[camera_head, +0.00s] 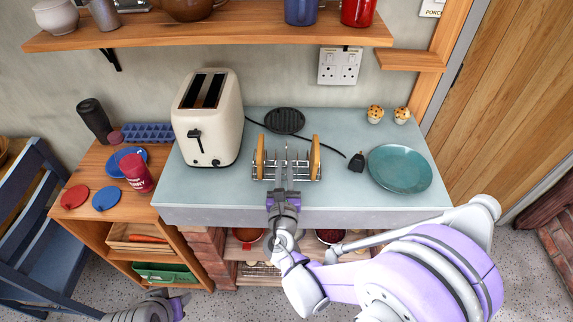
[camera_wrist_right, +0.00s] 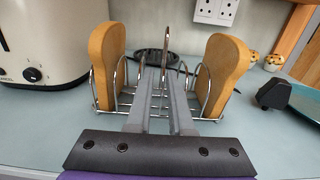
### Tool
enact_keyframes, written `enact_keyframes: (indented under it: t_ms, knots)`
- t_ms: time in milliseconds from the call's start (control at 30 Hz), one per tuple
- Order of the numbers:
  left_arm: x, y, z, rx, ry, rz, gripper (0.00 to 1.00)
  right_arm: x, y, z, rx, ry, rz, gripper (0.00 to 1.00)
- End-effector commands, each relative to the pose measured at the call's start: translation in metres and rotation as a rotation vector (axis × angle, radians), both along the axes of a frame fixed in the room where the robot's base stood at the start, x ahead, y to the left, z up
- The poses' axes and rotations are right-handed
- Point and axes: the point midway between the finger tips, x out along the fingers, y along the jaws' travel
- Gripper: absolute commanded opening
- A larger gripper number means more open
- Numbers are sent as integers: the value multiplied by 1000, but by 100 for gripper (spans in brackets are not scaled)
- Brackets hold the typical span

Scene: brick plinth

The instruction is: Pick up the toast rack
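The toast rack (camera_head: 268,172) is a wire rack on the pale blue-grey plinth top, with a slice of toast upright at each end. In the right wrist view the rack (camera_wrist_right: 122,92) is straight ahead, its wire handle standing in the middle. My right gripper (camera_head: 284,163) reaches the rack's middle from the front. In the wrist view its two fingers (camera_wrist_right: 162,78) show a gap between them, with the handle at their tips; whether they touch it is unclear. My left gripper (camera_head: 178,304) is low at the bottom left, away from the rack, its fingers hard to make out.
A cream toaster (camera_head: 208,135) stands left of the rack. A black round trivet (camera_head: 284,120) and a black plug (camera_head: 356,162) with its cable lie nearby. A teal plate (camera_head: 399,169) and two muffins (camera_head: 375,114) are at the right. A wooden shelf (camera_head: 215,36) hangs above.

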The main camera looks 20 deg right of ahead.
Motion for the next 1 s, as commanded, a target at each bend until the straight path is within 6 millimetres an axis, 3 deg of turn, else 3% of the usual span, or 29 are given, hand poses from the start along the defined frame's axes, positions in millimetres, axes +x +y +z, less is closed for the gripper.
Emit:
enact_keyframes:
  t_ms: [567,800,833,933,1000]
  knots:
    - [5,0,20,0,-10,0,45,66,-24,11,4,-1,-3,20]
    - [5,0,20,0,-10,0,45,70,-24,9,4,0,-1,20]
    - [5,0,20,0,-10,0,45,70,-24,9,4,0,-1,18]
    - [5,0,20,0,-10,0,45,70,-24,9,4,0,-1,0]
    - [5,0,20,0,-10,0,45,70,-24,9,5,0,-1,0]
